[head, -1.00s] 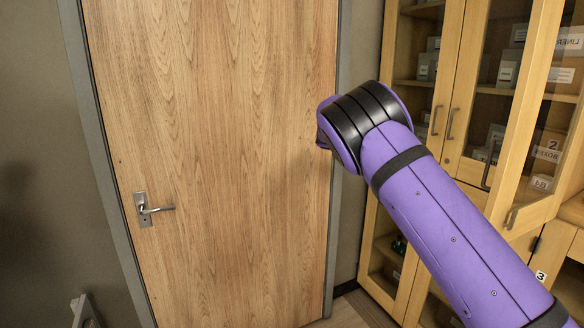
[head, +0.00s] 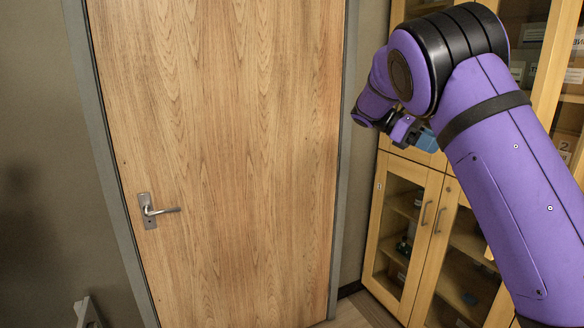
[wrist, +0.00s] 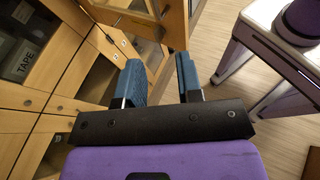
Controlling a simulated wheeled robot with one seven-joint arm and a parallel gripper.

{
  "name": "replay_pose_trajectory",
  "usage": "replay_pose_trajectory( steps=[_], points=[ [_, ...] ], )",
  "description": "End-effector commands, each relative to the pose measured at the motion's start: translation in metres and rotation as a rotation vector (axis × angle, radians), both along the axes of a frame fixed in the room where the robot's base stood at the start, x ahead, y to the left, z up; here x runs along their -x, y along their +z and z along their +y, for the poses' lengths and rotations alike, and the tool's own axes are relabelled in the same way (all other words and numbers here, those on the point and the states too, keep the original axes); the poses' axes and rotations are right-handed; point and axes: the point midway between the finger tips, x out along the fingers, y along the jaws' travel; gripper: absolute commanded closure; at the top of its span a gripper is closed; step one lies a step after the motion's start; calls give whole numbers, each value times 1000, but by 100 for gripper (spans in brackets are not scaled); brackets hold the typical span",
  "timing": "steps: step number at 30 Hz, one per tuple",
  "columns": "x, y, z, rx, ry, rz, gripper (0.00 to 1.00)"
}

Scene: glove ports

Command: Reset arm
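My purple arm rises from the lower right in the head view, with its black-banded elbow in front of the cabinet. My gripper (head: 424,138) shows only in part beyond the elbow, as a blue piece near the cabinet. In the wrist view, my gripper (wrist: 166,84) has its two blue fingers standing well apart. Nothing is between the fingers, so it is open and empty.
A closed wooden door (head: 225,170) with a lever handle (head: 160,210) fills the left and middle. A wooden glass-front cabinet (head: 423,225) stands close to my arm on the right. The wrist view shows a white-topped table (wrist: 262,32) at right and bare floor (wrist: 215,42).

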Motion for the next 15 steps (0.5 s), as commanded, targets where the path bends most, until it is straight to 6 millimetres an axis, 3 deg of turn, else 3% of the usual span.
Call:
replay_pose_trajectory(
  steps=[6,15],
  points=[
    [50,12,-34,-179,-48,-192,67],
    [123,21,-48,-391,-141,-480,67]
  ],
)
